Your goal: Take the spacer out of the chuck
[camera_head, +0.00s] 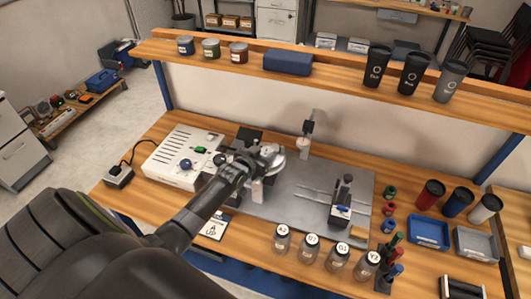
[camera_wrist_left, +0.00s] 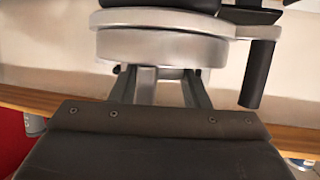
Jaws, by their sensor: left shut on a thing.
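My left gripper (camera_head: 266,158) reaches the rotary unit at the back of the grey machine plate. In the left wrist view, its two dark fingers (camera_wrist_left: 160,78) are shut on a pale grey piece, probably the spacer (camera_wrist_left: 146,90). That piece sits directly beside a round silver body, which looks like the chuck (camera_wrist_left: 165,46). I cannot tell whether the spacer is still seated in the chuck. In the head view my gripper hides most of the spacer and chuck. My right gripper is not in view.
A white control box (camera_head: 180,157) stands left of the grey plate (camera_head: 262,207). A black post fixture (camera_head: 341,198) stands on the plate's right. Several glass jars (camera_head: 310,248) line the front. A blue tray (camera_head: 428,231) and a grey tray (camera_head: 475,243) lie at right. A shelf (camera_head: 335,77) runs above.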

